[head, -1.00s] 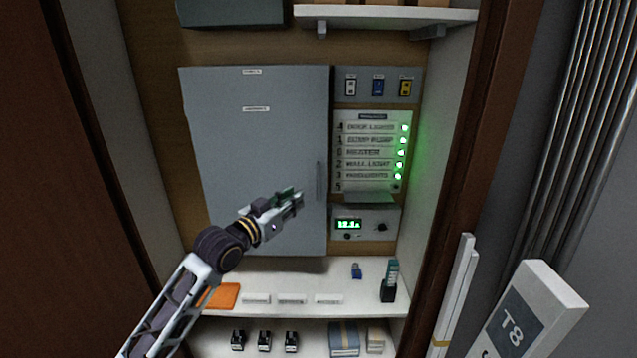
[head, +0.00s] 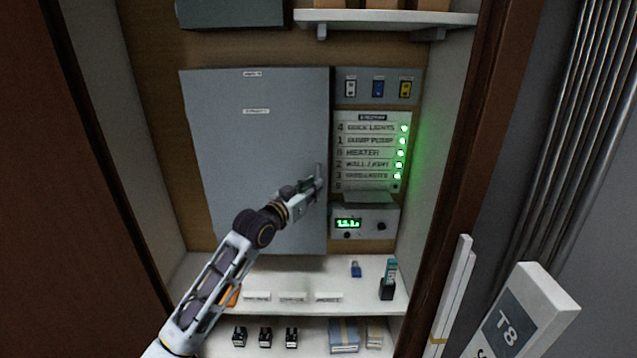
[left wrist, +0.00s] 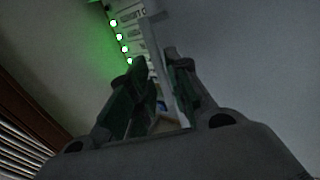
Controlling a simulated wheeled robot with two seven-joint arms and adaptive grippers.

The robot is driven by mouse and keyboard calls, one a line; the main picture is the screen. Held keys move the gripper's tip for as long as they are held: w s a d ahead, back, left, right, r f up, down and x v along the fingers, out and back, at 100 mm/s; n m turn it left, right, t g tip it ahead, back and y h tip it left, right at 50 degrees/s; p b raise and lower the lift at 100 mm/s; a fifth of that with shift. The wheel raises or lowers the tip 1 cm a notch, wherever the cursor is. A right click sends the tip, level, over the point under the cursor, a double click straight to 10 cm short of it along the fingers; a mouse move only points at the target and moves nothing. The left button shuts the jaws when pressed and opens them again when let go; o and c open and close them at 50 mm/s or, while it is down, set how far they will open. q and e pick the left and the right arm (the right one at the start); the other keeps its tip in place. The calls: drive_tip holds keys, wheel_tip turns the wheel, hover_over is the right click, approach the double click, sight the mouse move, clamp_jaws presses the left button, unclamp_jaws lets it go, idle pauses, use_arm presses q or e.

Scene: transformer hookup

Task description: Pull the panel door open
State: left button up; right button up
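The grey panel door (head: 262,120) is shut flat in the cabinet, left of the switches and label board. Its slim upright handle (head: 319,168) is near the door's right edge, its lower part hidden behind my gripper. My left gripper (head: 313,183) is at the handle. In the left wrist view the handle (left wrist: 158,70) runs as a pale bar between the two dark fingers (left wrist: 156,58). The fingers are apart with a gap beside the bar, so the gripper looks open around the handle. My right gripper is not in view.
A label board (head: 370,150) with several green lights and a small display box (head: 362,221) are right of the door. Below, a white shelf (head: 330,272) holds a blue item (head: 355,269) and a dark holder (head: 388,289). A white T8 post (head: 520,315) stands front right.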

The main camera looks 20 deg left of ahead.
use_arm(q)
drive_tip(key=shift+p+x, duration=0.3)
drive_tip(key=shift+x, duration=1.4)
clamp_jaws()
